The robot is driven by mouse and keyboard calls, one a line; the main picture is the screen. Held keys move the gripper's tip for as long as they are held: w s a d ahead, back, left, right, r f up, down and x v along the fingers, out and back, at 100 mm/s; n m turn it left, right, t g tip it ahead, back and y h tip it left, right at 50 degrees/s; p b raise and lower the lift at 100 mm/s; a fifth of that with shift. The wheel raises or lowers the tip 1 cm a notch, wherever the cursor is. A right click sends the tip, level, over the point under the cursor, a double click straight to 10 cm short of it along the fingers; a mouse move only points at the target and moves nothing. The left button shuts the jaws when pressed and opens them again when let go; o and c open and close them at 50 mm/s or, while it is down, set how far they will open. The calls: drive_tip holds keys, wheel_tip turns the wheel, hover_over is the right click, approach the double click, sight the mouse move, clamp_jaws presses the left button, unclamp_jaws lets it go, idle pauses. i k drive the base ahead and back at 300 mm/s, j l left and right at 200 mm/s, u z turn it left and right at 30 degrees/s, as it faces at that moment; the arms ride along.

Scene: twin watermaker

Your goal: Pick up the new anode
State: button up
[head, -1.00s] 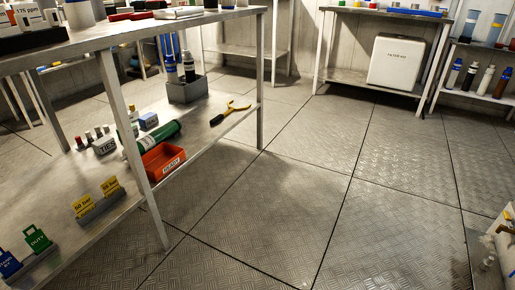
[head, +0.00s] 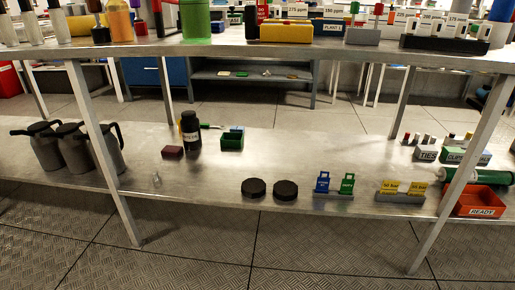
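I cannot pick out the new anode for certain in the head view. A small pale metallic piece (head: 155,180) stands on the lower shelf (head: 215,205), left of centre; it is too small to tell what it is. Near it are a dark red block (head: 173,153), a black labelled bottle (head: 190,131) and a green box (head: 232,138). Two black round discs (head: 269,189) lie at the shelf's front middle. My gripper is not in view.
Dark jugs (head: 75,148) stand at the shelf's left. Blue and green tags (head: 334,184), yellow tags (head: 402,190) and an orange READY bin (head: 478,201) line the right. Bench legs (head: 105,160) and the upper shelf edge (head: 230,48) frame the opening. The floor in front is clear.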

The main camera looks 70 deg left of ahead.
sight(157, 181)
drive_tip(key=u, duration=3.25)
